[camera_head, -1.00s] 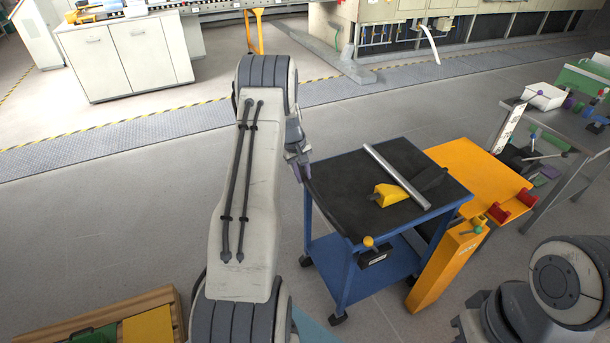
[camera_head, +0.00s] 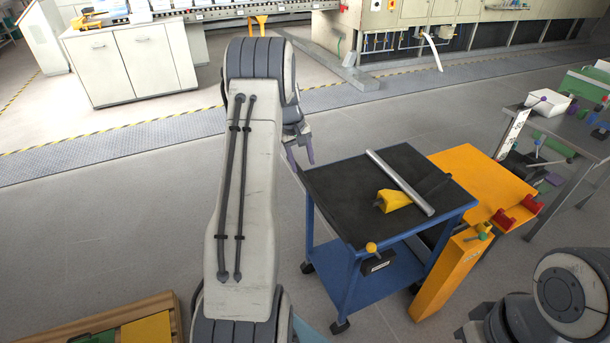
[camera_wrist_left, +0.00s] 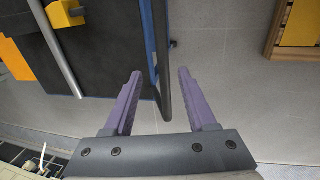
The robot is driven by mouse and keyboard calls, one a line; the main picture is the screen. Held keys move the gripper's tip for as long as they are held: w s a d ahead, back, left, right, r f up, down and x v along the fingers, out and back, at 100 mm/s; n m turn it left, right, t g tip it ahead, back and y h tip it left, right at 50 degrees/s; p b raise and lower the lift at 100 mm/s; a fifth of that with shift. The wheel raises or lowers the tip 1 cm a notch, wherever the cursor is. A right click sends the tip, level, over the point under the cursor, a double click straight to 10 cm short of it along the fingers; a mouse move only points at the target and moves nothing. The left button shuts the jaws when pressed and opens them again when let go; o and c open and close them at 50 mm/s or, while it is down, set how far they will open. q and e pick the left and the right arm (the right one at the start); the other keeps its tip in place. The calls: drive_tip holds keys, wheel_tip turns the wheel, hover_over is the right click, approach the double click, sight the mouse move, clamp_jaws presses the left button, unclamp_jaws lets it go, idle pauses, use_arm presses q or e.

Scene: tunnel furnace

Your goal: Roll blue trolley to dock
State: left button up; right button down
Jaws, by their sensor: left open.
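The blue trolley (camera_head: 386,274) stands on the floor right of my left arm in the head view, with a black mat (camera_head: 345,190) on its top shelf. My left gripper (camera_head: 300,155) is open at the trolley's far left corner. In the left wrist view, the trolley's dark handle bar (camera_wrist_left: 163,75) runs between the open purple fingers of my left gripper (camera_wrist_left: 160,85), with a gap to each finger. My right arm shows at the lower right of the head view, but its gripper is out of view. I cannot pick out a dock for certain.
A metal tube (camera_head: 400,183) and a yellow block (camera_head: 393,201) lie on the trolley top. An orange cart (camera_head: 478,172) stands close on its right, a grey workbench (camera_head: 590,140) beyond. A wooden crate (camera_head: 150,302) is at lower left.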

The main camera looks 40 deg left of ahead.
use_arm(q)
drive_tip(key=shift+s+a+r, duration=0.1)
drive_tip(key=shift+s+r, duration=0.05)
drive_tip(key=shift+r, duration=0.65)
drive_tip(key=shift+s+a+r, duration=0.1)
drive_tip(key=shift+r, duration=0.7)
drive_tip(key=s+d+r+m, duration=0.2)
drive_tip(key=d+m, duration=0.1)
drive_tip(key=d, duration=0.7)
drive_tip(key=s+d+r+m+g, duration=0.1)
drive_tip(key=s+d+r+m, duration=0.2)
drive_tip(key=d, duration=0.8)
drive_tip(key=s+d+r+m, duration=0.2)
drive_tip(key=d+m, duration=0.1)
drive_tip(key=d, duration=0.7)
drive_tip(key=s+d+m, duration=0.5)
drive_tip(key=s, duration=0.7)
drive_tip(key=s+d+m+g, duration=0.1)
drive_tip(key=s+d+m, duration=0.4)
drive_tip(key=s, duration=0.7)
drive_tip(key=shift+d+f+m, duration=0.3)
drive_tip(key=shift+m, duration=0.1)
